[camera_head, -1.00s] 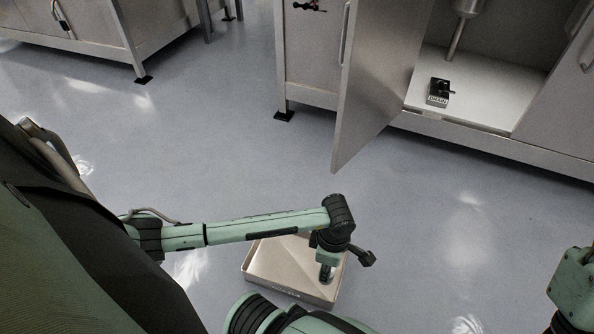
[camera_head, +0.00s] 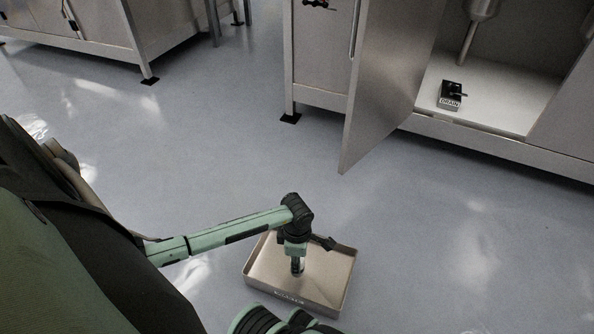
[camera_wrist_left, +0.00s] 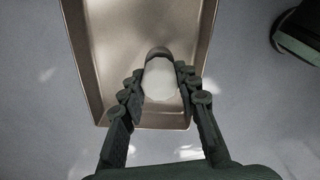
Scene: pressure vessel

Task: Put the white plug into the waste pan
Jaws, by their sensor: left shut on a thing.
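The waste pan (camera_head: 345,272) is a shallow metal tray with raised walls on the floor in the head view. It also shows in the left wrist view (camera_wrist_left: 107,45), under the gripper. My left gripper (camera_head: 297,268) points down over the inside of the pan. In the left wrist view my left gripper (camera_wrist_left: 161,92) is shut on the white plug (camera_wrist_left: 160,79), a pale rounded piece between its fingers. The plug's underside and its height above the pan floor cannot be told. In the head view the gripper hides the plug.
An open cabinet door (camera_head: 385,85) stands out over the floor at the upper middle. Inside the cabinet is a black box labelled DRAIN (camera_head: 451,96) under a metal pipe. Another metal bench (camera_head: 150,35) stands at the upper left. The floor around the pan is clear.

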